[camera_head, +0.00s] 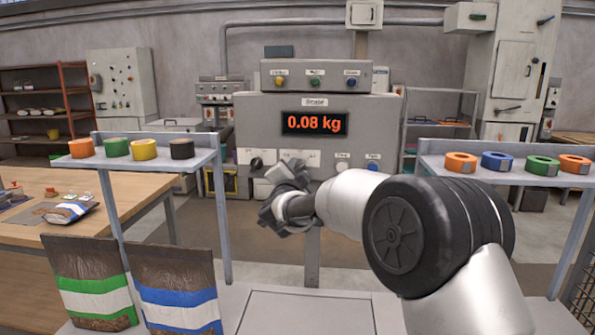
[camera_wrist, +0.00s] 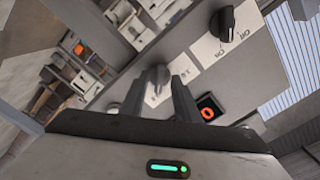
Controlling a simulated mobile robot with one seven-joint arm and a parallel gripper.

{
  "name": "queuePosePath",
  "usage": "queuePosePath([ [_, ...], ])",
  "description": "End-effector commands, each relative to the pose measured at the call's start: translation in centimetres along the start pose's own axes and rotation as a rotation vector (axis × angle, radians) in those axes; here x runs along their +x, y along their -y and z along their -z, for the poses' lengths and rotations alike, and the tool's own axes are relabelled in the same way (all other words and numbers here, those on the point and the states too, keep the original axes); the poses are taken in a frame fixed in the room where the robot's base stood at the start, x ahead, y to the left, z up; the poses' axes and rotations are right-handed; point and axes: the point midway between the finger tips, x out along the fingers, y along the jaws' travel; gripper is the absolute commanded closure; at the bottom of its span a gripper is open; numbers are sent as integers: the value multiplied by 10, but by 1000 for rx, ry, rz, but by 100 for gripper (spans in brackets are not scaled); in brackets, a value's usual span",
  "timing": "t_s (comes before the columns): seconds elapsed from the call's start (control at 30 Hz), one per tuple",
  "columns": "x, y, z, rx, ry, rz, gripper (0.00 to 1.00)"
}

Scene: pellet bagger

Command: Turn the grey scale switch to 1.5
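The grey scale switch (camera_wrist: 157,76) shows in the wrist view on a pale label plate of the machine panel. My gripper (camera_wrist: 160,84) is in front of the panel, with one finger on each side of the switch. The fingers look apart, with small gaps beside the knob; contact is not clear. The switch's markings are too small and covered to read. In the head view my gripper (camera_head: 277,186) hides the switch and part of its plate. The scale display (camera_head: 314,123) reads 0.08 kg.
A black knob (camera_wrist: 223,22) on its own label plate sits near the switch; it also shows in the head view (camera_head: 256,163). Shelves with tape rolls stand left (camera_head: 145,150) and right (camera_head: 523,162). Two pellet bags (camera_head: 92,285) (camera_head: 180,303) stand at front left.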

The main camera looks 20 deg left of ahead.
Motion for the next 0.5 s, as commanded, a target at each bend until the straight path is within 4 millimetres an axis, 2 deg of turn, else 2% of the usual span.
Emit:
queuePosePath([
  [0.33, 4, 0, 0, 0, 1, 0, 73],
  [0.5, 4, 0, 0, 0, 0, 0, 100],
])
